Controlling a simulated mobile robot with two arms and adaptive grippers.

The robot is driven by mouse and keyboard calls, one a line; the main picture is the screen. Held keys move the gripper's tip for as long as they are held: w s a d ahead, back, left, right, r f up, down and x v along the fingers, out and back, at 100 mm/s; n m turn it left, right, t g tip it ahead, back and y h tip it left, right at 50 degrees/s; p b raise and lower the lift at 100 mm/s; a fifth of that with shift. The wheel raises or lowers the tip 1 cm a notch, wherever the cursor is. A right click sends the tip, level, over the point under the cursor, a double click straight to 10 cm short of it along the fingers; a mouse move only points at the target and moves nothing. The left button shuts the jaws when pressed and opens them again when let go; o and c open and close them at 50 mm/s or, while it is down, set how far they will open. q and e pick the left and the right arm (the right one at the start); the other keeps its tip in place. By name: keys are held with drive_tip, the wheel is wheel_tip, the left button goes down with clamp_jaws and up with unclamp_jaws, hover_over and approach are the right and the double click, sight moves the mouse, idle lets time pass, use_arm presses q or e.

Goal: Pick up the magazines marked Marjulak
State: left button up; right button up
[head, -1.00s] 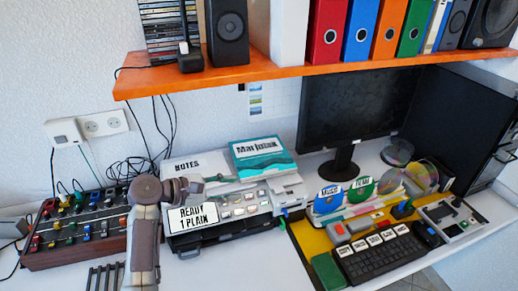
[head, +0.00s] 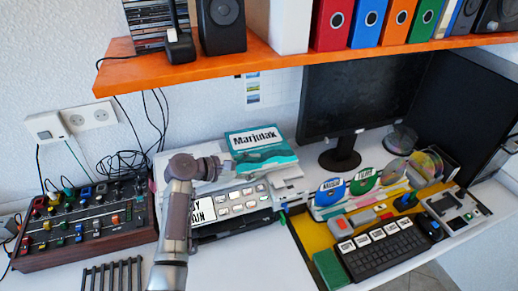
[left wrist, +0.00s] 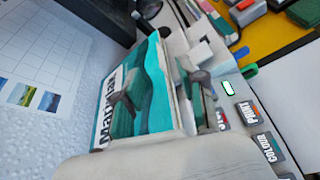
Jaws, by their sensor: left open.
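The magazines marked Marjulak (head: 262,152) lie as a teal and white stack on top of the printer (head: 245,200), at its back. In the left wrist view the Marjulak stack (left wrist: 150,72) appears turned on its side, its title along the left. My left gripper (head: 222,166) is just left of the stack in the head view. In the left wrist view the open fingers of my left gripper (left wrist: 162,92) show in front of the stack, one over its cover and one past its edge. Contact cannot be told. My right gripper is not in view.
My left arm partly covers the printer's sign (head: 203,211). A monitor (head: 355,105) stands right of the stack. An orange shelf (head: 300,62) with binders and speakers hangs above. A mixer (head: 85,225) stands at the left, and a keyboard (head: 385,250) at the right.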

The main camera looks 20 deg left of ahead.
sight(270, 166)
use_arm(q)
drive_tip(key=x, duration=0.5)
drive_tip(key=shift+s+d+p, duration=0.2)
drive_tip(key=shift+s+p, duration=0.05)
drive_tip(key=shift+p, duration=0.1)
drive_tip(key=shift+s, duration=0.1)
clamp_jaws()
drive_tip(key=shift+r, duration=0.1)
